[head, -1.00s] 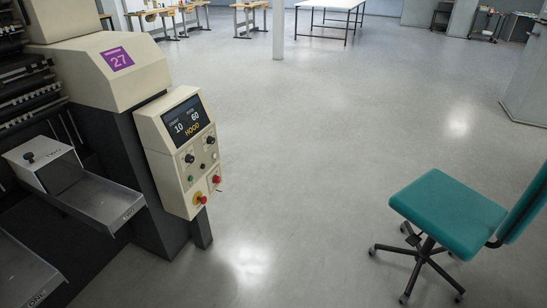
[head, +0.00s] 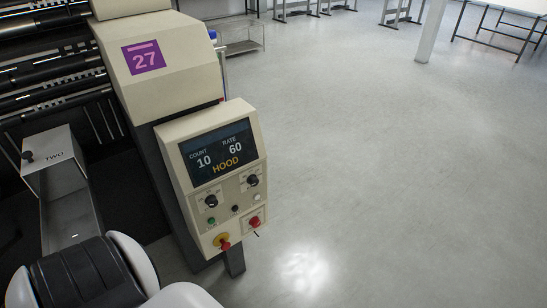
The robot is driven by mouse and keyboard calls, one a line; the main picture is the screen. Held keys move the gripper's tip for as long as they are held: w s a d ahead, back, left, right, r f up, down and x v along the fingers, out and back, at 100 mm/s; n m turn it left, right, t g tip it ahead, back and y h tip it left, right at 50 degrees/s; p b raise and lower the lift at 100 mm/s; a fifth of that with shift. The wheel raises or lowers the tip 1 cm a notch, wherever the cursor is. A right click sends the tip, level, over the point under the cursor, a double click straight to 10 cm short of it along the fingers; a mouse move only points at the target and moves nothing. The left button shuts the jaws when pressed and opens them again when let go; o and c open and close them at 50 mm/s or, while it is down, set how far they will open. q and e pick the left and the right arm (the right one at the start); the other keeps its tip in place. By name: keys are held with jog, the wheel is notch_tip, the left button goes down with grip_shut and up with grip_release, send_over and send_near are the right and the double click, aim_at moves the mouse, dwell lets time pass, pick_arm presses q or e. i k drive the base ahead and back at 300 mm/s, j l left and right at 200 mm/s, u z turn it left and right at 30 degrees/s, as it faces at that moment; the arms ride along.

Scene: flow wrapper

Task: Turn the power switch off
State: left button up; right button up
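The control panel (head: 212,180) is a cream box on the side of the machine, tilted in the head view. Its dark screen (head: 217,153) reads COUNT 10, RATE 60 and HOOD. Below are two black knobs (head: 211,201), a green button (head: 211,221), a small dark control (head: 235,209) and a white button (head: 256,197). At the bottom are a red control on a yellow base (head: 222,241) and a red control on a pale plate (head: 254,222). I cannot read which is the power switch. Neither gripper shows.
A white and black link of my arm fills the bottom left corner. The cream machine housing marked 27 (head: 185,65) stands behind the panel. A metal tray marked TWO (head: 54,158) is at left. The floor (head: 390,190) to the right is clear.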

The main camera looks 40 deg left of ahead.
aim_at(255, 221)
jog(key=i+u, duration=0.45)
jog(key=i+l+u, duration=0.25)
jog(key=u, duration=0.2)
jog(key=i+l+u, duration=0.3)
jog(key=u, duration=0.15)
